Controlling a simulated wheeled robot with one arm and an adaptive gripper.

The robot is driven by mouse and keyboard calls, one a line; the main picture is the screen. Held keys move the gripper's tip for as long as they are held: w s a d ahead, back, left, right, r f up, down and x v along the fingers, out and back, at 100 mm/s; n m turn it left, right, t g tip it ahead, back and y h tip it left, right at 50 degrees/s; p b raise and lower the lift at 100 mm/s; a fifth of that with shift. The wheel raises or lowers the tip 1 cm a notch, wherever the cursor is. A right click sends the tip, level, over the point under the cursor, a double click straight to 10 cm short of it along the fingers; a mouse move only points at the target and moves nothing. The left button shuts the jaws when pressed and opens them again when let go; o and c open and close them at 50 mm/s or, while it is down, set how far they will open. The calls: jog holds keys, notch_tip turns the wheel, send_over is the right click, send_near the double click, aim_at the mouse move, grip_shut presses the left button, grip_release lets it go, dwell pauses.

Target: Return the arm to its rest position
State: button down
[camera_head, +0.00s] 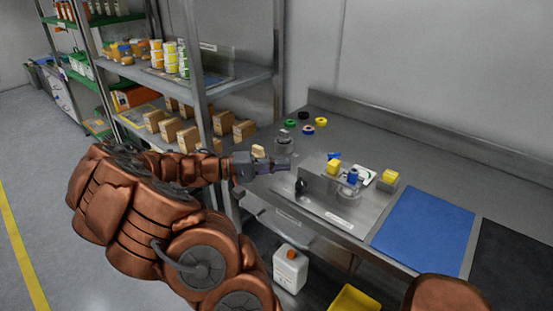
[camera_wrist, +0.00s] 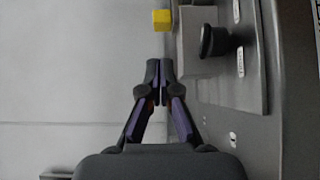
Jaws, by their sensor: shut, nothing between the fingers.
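My copper arm reaches from the lower left toward the bench in the head view. My gripper (camera_head: 285,163) is shut and empty, held beside the left end of the piston filler (camera_head: 325,184). In the wrist view my gripper's fingertips (camera_wrist: 159,66) are together with nothing between them. The filler's grey body (camera_wrist: 196,42) with a black knob (camera_wrist: 214,41) is ahead and to the right there, apart from the fingers. A yellow block (camera_wrist: 161,20) shows beyond the fingertips.
The steel bench (camera_head: 410,165) holds a blue mat (camera_head: 424,230), a black mat (camera_head: 512,262) and several coloured rings (camera_head: 307,130). A shelf rack (camera_head: 205,85) with boxes stands behind my arm. A white jug (camera_head: 290,268) and yellow bin (camera_head: 354,300) are below the bench.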

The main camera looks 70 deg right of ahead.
dwell(0.4)
jog(key=w+a+r+n+t+y+p, duration=0.1)
jog(key=a+n+t+y+p, duration=0.1)
jog(key=a, duration=1.2)
jog(key=w+a+r+n+t+y+p, duration=0.2)
jog(key=a+n+t+p, duration=0.3)
jog(key=a, duration=1)
jog(key=w+a+r+n+t+y+p, duration=0.1)
jog(key=a+n+t, duration=0.5)
jog(key=a, duration=0.9)
jog(key=shift+w+a+r+t+y+p, duration=0.2)
jog(key=shift+r+t+y+p, duration=0.55)
jog(key=shift+y+p, duration=0.5)
jog(key=shift+d, duration=0.1)
